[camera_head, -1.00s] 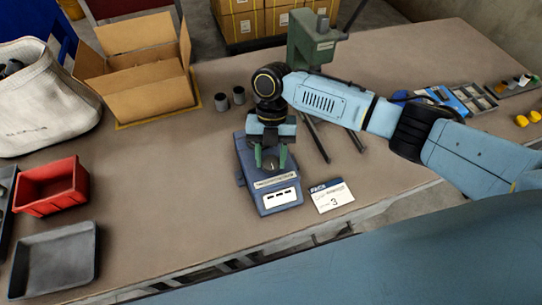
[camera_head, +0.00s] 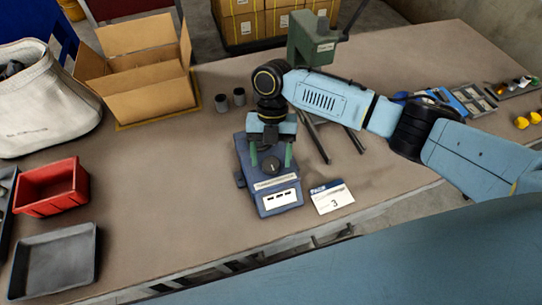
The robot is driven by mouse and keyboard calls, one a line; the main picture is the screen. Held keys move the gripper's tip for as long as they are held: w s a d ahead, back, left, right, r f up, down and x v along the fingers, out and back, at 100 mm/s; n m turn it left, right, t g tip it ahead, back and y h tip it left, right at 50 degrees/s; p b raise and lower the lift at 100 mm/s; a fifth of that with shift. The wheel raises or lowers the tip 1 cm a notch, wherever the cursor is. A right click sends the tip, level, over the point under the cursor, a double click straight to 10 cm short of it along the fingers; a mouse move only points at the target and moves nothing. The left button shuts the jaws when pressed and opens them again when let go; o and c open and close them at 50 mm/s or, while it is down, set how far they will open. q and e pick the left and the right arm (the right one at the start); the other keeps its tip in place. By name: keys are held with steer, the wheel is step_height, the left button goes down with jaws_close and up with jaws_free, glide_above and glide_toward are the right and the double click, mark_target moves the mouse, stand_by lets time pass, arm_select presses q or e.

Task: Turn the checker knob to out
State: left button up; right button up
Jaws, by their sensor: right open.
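The checker (camera_head: 279,199) is a blue box on the workbench, with a pale label strip and a white panel with dark slots on its front. Its dark round knob (camera_head: 271,164) sits on the top face. My right gripper (camera_head: 271,160) is over the checker, its green fingers spread to the left and right of the knob. The fingers look apart from the knob. The knob's exact setting is too small to read. My left gripper is not in view.
Two grey cylinders (camera_head: 230,100), an open cardboard box (camera_head: 150,75), a red bin (camera_head: 50,187) and a grey tray (camera_head: 55,265) stand to the left. A green press (camera_head: 312,40) is behind.

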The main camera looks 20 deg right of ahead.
steer(key=v, duration=1.2)
steer(key=shift+r, duration=0.35)
